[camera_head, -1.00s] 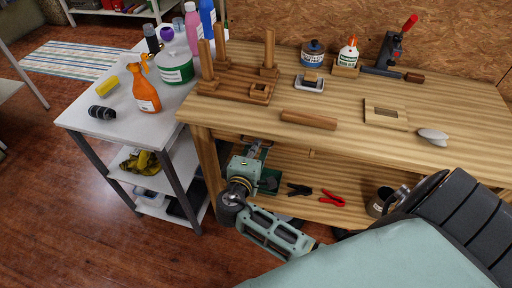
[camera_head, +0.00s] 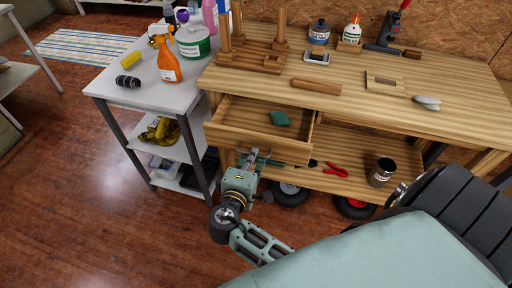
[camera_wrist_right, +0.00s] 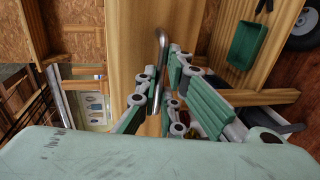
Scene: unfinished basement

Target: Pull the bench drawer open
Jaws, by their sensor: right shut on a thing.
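The wooden bench drawer (camera_head: 240,146) is pulled out from under the left part of the bench top (camera_head: 450,95), and its inside shows from above. A small dark green thing (camera_head: 281,119) lies inside it. My right gripper (camera_head: 255,165) is in front of the drawer front, shut on the metal bar handle (camera_head: 262,155). In the right wrist view the curved end of the handle (camera_wrist_right: 161,45) shows above the fingers, against the wooden drawer front (camera_wrist_right: 130,30). My left gripper is not in view.
A white side table (camera_head: 140,92) with a spray bottle (camera_head: 166,58) stands close left of the drawer. The lower shelf holds red-handled pliers (camera_head: 337,170) and a metal can (camera_head: 382,172). Wheels (camera_head: 290,193) show below it. The floor at left is clear.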

